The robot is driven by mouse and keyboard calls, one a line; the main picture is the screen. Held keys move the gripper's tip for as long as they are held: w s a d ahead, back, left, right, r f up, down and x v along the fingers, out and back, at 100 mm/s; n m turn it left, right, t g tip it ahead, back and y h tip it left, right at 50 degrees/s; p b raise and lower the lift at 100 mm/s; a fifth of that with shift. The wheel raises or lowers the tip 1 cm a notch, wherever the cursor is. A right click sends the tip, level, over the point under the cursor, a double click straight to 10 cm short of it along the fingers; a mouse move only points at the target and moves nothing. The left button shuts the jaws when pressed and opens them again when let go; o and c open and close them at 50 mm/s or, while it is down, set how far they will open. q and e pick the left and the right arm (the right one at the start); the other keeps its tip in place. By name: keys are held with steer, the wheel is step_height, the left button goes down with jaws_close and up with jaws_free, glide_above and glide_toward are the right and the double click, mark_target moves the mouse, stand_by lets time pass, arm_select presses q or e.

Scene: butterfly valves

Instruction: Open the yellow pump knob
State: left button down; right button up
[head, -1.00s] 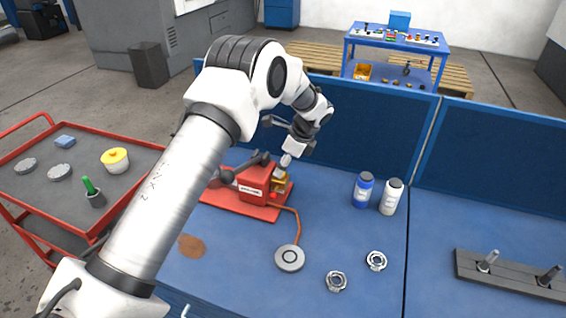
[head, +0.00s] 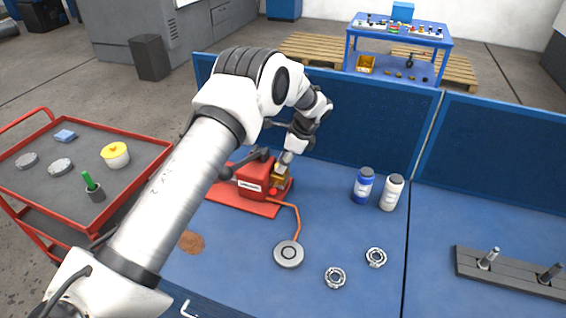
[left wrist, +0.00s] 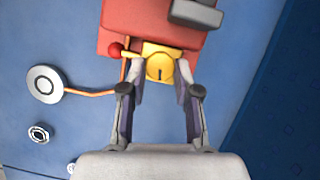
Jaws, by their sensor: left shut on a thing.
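The red pump (head: 252,180) stands on a red base plate (head: 240,204) on the blue bench, with a dark lever on top. The yellow pump knob (head: 281,177) is at the pump's right end, partly hidden by my left gripper (head: 284,166) in the head view. In the left wrist view the yellow knob (left wrist: 160,68), round with a dark slot, sits between the two fingertips of my left gripper (left wrist: 162,74), which is shut on it. A small red ball (left wrist: 115,49) is beside the knob. My right gripper is not in view.
An orange hose runs from the pump to a round grey disc (head: 289,254). Two metal rings (head: 335,278), a blue bottle (head: 363,186) and a white bottle (head: 392,193) stand to the right. A blue partition (head: 370,135) rises behind. A red cart (head: 75,215) is at left.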

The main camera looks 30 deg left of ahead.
arm_select(q)
steer(key=shift+s+f+n, duration=0.1)
steer(key=shift+f+n, duration=0.15)
steer(key=shift+n, duration=0.15)
steer(key=c, duration=0.8)
jaws_free()
steer(key=shift+c, duration=0.2)
steer(key=v, duration=1.2)
steer(key=shift+w, duration=0.4)
steer(key=shift+a, duration=0.1)
